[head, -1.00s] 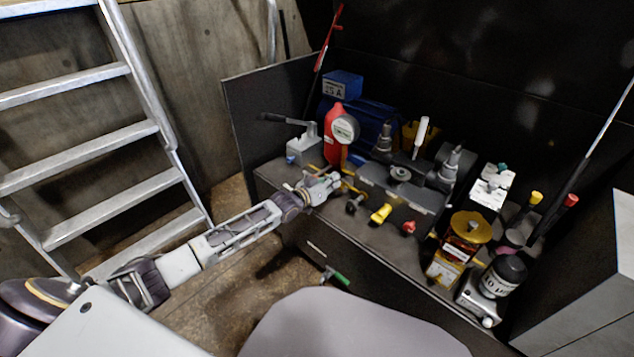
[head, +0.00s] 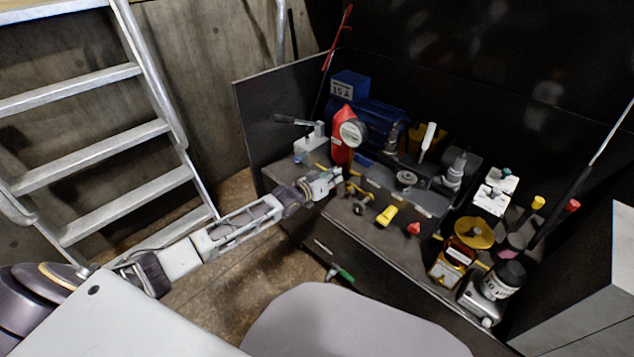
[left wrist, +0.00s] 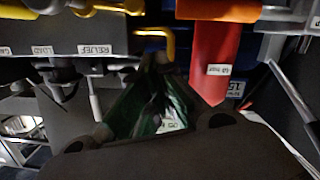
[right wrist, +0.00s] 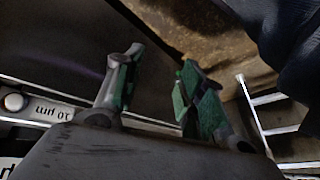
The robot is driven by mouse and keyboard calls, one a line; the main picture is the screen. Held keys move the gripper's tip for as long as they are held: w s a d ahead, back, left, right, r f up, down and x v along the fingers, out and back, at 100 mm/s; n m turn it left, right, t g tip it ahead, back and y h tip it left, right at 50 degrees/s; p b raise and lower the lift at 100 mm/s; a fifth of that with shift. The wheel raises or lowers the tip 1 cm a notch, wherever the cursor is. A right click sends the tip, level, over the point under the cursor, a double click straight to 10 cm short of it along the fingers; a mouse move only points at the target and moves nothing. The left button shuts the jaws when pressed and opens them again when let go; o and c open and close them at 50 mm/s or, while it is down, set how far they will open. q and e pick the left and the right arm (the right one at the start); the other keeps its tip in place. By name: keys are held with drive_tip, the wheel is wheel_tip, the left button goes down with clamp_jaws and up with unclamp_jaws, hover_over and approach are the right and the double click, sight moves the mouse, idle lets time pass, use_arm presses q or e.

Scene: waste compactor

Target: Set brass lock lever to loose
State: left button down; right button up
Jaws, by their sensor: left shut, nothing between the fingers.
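A brass-coloured curved lever (head: 358,188) is at the front left of the valve block, just right of my left gripper (head: 336,176). In the left wrist view a brass-yellow bent bar (left wrist: 170,45), which looks like this lever, stands just beyond the fingertips. My left gripper (left wrist: 157,85) is shut and empty. I cannot tell whether it touches the lever. The lever's setting cannot be read. In the right wrist view my right gripper (right wrist: 155,75) has its green-padded fingers apart with nothing between them.
A red cylinder (head: 341,140) with a gauge stands behind the left gripper. A yellow handle (head: 386,215) and a red knob (head: 413,229) stick out on the right. A grey lever pump (head: 310,140) is at left.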

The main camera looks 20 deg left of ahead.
use_arm(q)
drive_tip(key=p+v, duration=0.3)
drive_tip(key=v, duration=0.5)
drive_tip(key=shift+s, duration=0.2)
use_arm(e)
wheel_tip(320, 180, up, 7)
drive_tip(key=d+g+h, duration=0.1)
drive_tip(key=d, duration=0.1)
drive_tip(key=shift+s+f, duration=0.2)
drive_tip(key=shift+s, duration=0.1)
use_arm(q)
drive_tip(key=shift+r, duration=0.1)
use_arm(e)
drive_tip(key=shift+s+f, duration=0.3)
drive_tip(key=shift+s, duration=0.05)
